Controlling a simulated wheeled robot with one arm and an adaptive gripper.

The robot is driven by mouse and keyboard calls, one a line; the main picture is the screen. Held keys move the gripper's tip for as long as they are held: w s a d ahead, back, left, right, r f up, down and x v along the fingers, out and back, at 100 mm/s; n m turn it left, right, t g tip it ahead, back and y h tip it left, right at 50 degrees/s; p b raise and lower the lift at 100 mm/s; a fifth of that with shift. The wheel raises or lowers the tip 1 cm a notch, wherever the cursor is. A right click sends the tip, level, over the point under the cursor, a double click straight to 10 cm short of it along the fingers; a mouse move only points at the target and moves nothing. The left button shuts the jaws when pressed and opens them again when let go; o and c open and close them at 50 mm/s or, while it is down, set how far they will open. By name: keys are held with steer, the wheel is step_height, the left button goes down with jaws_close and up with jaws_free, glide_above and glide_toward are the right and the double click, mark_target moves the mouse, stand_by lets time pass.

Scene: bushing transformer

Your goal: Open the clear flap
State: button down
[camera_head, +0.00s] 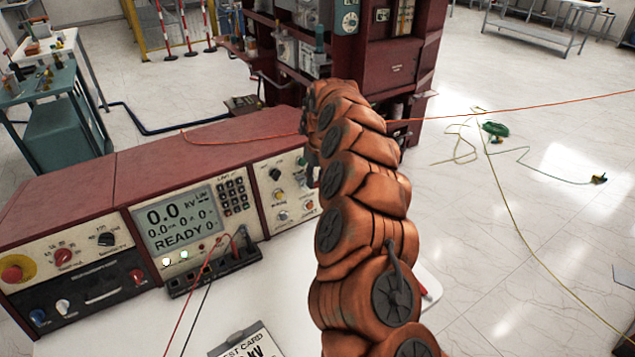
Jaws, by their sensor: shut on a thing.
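My orange arm (362,215) rises from the bottom of the picture and reaches over the right end of the test console (230,135). Its far end bends down at the console's right panel (283,190). My gripper cannot be made out, as the arm's own links cover that spot. I cannot make out a clear flap. The part of the right panel behind the arm is hidden. The visible part of that panel carries knobs and small buttons.
The console's display (180,222) reads 0.0 kV and READY. Red and black leads run from its sockets across the white table. A test card (250,343) lies at the front. A dark red cabinet (345,45) stands behind. Cables cross the floor at right.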

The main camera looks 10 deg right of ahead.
steer(key=shift+w+r+g, duration=0.15)
steer(key=shift+g, duration=0.15)
stand_by(0.4)
steer(key=c, duration=0.9)
jaws_free()
steer(key=r, duration=0.8)
steer(key=s+r, duration=0.1)
steer(key=r, duration=0.3)
steer(key=shift+d, duration=0.1)
